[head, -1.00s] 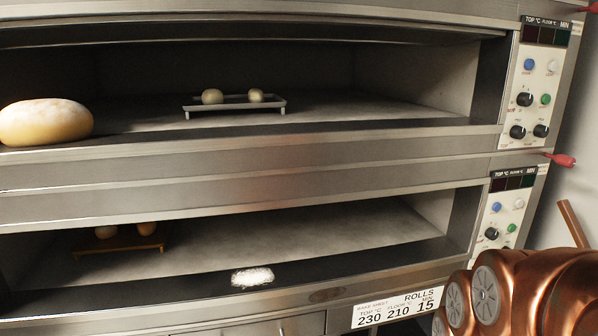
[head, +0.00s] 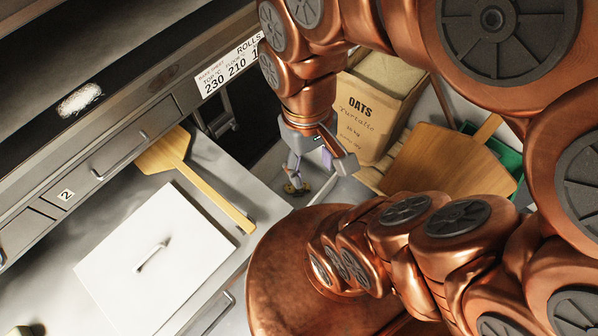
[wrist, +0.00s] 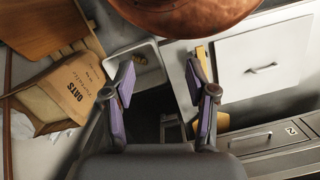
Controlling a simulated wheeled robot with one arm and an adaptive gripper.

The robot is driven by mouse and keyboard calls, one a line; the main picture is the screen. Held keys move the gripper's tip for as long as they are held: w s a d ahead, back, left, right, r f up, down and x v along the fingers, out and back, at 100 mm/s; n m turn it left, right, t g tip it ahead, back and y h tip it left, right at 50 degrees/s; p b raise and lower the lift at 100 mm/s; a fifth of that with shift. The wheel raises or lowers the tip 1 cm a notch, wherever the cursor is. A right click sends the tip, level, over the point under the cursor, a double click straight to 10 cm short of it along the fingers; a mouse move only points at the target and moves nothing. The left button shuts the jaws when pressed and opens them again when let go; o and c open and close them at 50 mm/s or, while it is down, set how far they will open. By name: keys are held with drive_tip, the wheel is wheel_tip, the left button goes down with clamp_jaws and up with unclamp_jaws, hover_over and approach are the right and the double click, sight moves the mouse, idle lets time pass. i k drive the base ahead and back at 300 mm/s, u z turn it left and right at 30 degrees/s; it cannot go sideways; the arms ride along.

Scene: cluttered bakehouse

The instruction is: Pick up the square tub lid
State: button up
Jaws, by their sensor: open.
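The square tub lid (head: 120,265) is a flat white square with a bar handle (head: 152,257) on top. It lies on the grey metal worktop (head: 225,180) at the lower left of the head view. The lid also shows at the upper right of the wrist view (wrist: 235,72). My gripper (head: 315,170) is open and empty, with purple pads. In the head view it hangs to the right of the lid, beyond the worktop's edge and clear of the lid. In the wrist view nothing is between its fingers (wrist: 160,85).
A wooden peel (head: 168,155) lies beside the lid. An oats sack (head: 375,110), a broad wooden board (head: 440,160) and a green crate (head: 507,157) stand to the right of my gripper. The oven front (head: 120,120) borders the worktop.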

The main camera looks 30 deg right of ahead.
sight(147, 268)
drive_tip(key=z, duration=0.7)
drive_tip(key=k, duration=1.45)
drive_tip(key=u, duration=0.8)
